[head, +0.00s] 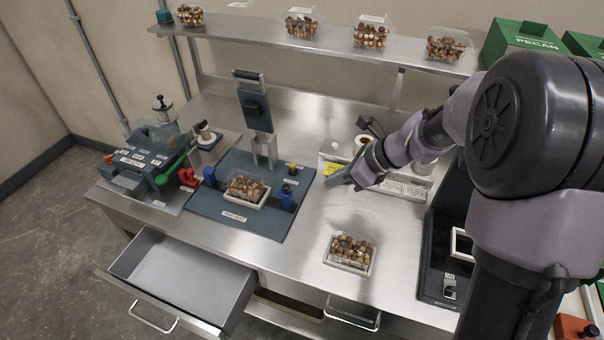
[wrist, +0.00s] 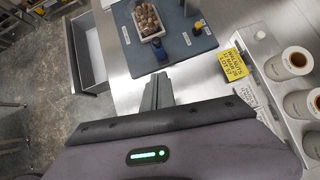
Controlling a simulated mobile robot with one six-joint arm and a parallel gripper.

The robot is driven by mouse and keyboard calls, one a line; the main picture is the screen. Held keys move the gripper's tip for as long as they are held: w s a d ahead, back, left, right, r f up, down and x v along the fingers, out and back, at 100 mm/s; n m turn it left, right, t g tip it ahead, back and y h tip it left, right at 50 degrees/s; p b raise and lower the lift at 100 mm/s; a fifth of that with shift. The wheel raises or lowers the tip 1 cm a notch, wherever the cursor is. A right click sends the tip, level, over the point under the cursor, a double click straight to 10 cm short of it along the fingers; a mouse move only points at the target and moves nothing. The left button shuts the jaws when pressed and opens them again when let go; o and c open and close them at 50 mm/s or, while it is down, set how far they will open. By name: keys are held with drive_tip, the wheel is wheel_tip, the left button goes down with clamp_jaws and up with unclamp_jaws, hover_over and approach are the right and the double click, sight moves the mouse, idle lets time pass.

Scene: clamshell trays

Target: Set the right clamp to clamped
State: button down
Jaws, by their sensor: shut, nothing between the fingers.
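The right clamp (head: 287,198), blue with a dark upper part, stands on the dark blue mat (head: 222,219) just right of the nut-filled clear tray (head: 246,187). It also shows in the wrist view (wrist: 160,54), beyond my fingertips. I cannot tell its clamp state for sure. The left clamp (head: 209,177), also blue, stands on the tray's other side. My gripper (head: 334,182) is shut and empty, to the right of the right clamp and apart from it. Its closed fingers show in the wrist view (wrist: 158,86), pointing toward the mat.
An upright press head (head: 255,109) stands behind the tray. A yellow label (head: 331,168) and white holder with rolls (wrist: 298,60) are close to my gripper. A second filled tray (head: 350,253) sits at the front right. An open drawer (head: 180,278) juts out at front left.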

drive_tip(key=b, duration=0.4)
approach(280, 192)
wheel_tip(280, 192, down, 3)
drive_tip(key=d, duration=0.3)
drive_tip(key=a, duration=0.1)
drive_tip(key=w+a, duration=0.1)
drive_tip(key=a, duration=0.1)
drive_tip(key=shift+w+a, duration=0.1)
drive_tip(key=shift+a, duration=0.1)
drive_tip(key=a, duration=0.1)
drive_tip(key=w+a+p, duration=0.1)
drive_tip(key=a, duration=0.3)
drive_tip(key=shift+w+a+p, duration=0.1)
drive_tip(key=shift+w+p, duration=0.25)
drive_tip(key=shift+w, duration=0.05)
